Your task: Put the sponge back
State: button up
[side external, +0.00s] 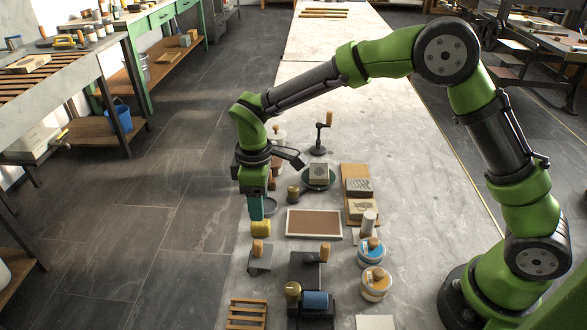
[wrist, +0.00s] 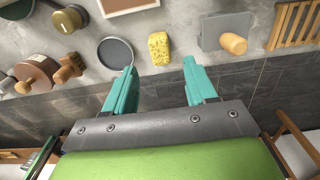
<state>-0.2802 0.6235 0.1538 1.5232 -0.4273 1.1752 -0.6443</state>
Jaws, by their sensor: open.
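The yellow sponge (side external: 261,228) lies on the stone bench near its left edge. In the wrist view the sponge (wrist: 159,49) shows just beyond the gap between my fingertips, apart from both. My gripper (side external: 257,208) points down with its teal fingers. My gripper (wrist: 159,68) is open and empty, fingers spread either side of the gap. A shallow round grey dish (wrist: 115,53) sits left of the sponge and looks empty. The dish (side external: 270,206) is partly hidden by my gripper in the side view.
A framed brown board (side external: 314,223) lies to the right of the sponge. A grey plate with a wooden knob (wrist: 230,42) and a slatted wooden rack (wrist: 293,25) lie further right in the wrist view. Brass-topped weights and wooden-handled tools stand around. The bench edge is close.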

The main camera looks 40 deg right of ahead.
jog(key=s+d+r+m+t, duration=0.1)
jog(key=s+d+r, duration=0.1)
jog(key=r, duration=0.4)
jog(key=s+d+r+m+t, duration=0.1)
jog(key=s+d+r+m, duration=0.15)
jog(key=r, duration=0.45)
jog(key=s+d+r+m+t+y, duration=0.1)
jog(key=s+d+m+t, duration=0.1)
jog(key=s+d+m, duration=0.3)
jog(key=s+d+r+m+t+y, duration=0.1)
jog(key=s+d+r+m+t, duration=0.1)
jog(key=s, duration=0.9)
jog(key=d+m+t, duration=0.1)
jog(key=d+m, duration=0.1)
jog(key=d, duration=0.1)
jog(key=shift+d+r+m, duration=0.15)
jog(key=shift+r+m, duration=0.15)
jog(key=shift+m, duration=0.05)
